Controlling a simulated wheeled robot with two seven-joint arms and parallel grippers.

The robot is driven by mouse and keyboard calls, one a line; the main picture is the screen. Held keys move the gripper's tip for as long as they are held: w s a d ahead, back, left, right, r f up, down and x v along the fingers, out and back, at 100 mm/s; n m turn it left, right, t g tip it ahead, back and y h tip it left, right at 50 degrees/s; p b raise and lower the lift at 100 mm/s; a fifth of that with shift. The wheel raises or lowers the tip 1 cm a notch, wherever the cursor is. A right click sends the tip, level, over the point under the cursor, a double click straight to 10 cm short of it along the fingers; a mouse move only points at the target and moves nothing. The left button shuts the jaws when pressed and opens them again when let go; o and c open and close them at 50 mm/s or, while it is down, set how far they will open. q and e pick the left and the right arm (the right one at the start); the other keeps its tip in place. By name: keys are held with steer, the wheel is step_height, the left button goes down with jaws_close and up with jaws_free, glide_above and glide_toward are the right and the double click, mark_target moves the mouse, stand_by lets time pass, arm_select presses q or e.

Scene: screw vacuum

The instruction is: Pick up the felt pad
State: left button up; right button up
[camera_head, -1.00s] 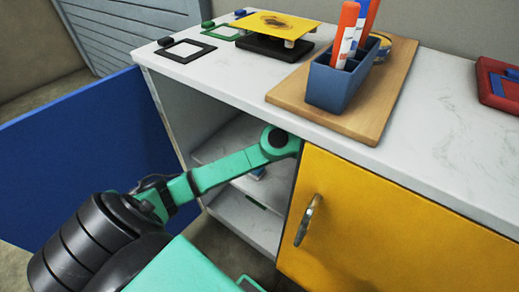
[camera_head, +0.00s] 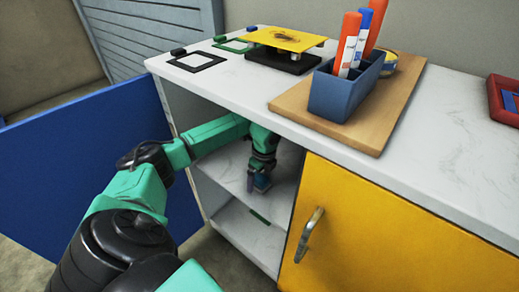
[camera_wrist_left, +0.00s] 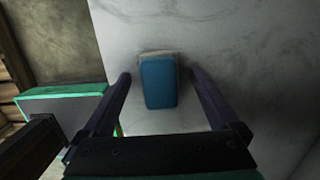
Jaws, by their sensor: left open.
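The felt pad (camera_wrist_left: 158,82) is a small blue block with a pale edge, lying on a white marbled shelf inside the open cabinet. In the left wrist view it lies between the two fingers of my left gripper (camera_wrist_left: 158,78), with a gap on each side. In the head view my left gripper (camera_head: 258,184) points down inside the cabinet at the upper shelf, and a bit of blue shows at its fingertips. The gripper is open and empty. My right gripper is not in view.
The cabinet's countertop (camera_head: 225,95) overhangs the arm. A yellow door (camera_head: 370,235) with a metal handle closes the right part; a blue door (camera_head: 90,150) stands open at left. A wooden board (camera_head: 390,120) with a blue marker holder (camera_head: 340,95) sits on top.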

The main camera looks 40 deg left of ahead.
mark_target(259, 176)
arm_select(q)
steer(key=c, duration=1.5)
steer(key=shift+o, duration=0.2)
steer(key=shift+r, duration=0.1)
steer(key=shift+r, duration=0.6)
step_height(259, 176, up, 2)
steer(key=shift+r+p, duration=0.1)
steer(key=shift+p, duration=0.4)
steer(key=shift+s, duration=0.65)
steer(key=s+p, duration=0.1)
steer(key=s, duration=1.5)
steer(key=shift+s+d+p, duration=0.25)
steer(key=shift+s+p, duration=0.05)
steer(key=shift+s, duration=0.1)
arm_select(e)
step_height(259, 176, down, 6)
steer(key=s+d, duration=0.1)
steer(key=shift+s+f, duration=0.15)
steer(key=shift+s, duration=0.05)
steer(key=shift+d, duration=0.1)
